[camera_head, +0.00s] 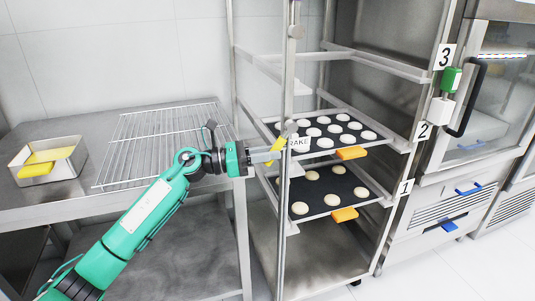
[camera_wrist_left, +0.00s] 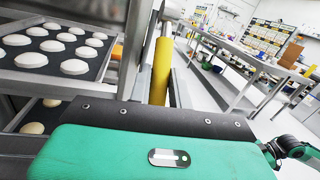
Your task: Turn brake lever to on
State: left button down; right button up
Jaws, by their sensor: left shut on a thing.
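The brake lever (camera_head: 279,146) is a yellow bar on the front post of the tray rack, beside a white label (camera_head: 299,143) on which "RAKE" is readable. It slants up to the right in the head view. In the left wrist view the yellow lever (camera_wrist_left: 161,70) stands nearly upright just beyond the gripper body. My left gripper (camera_head: 269,154) reaches in from the left and is shut on the lever; its fingertips are partly hidden in the left wrist view.
The rack holds trays of pale round pieces (camera_head: 323,131), with orange tabs (camera_head: 352,153) at their front edges. A steel table (camera_head: 75,120) at left carries a wire grid (camera_head: 150,140) and a metal pan (camera_head: 48,171). A glass-door oven (camera_head: 500,95) stands at right.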

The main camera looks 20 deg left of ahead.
pick_arm(q)
jog(key=c, duration=1.3)
grip_release()
jog(key=v, duration=1.3)
jog(key=shift+a+b, duration=0.4)
jog(key=shift+b, duration=0.05)
pick_arm(e)
jog(key=shift+w+a+t+y, duration=0.2)
jog(key=shift+a+t+y, duration=0.3)
jog(key=shift+a, duration=0.5)
pick_arm(q)
jog(key=shift+s+f, duration=0.1)
pick_arm(e)
jog(key=shift+d+f, duration=0.1)
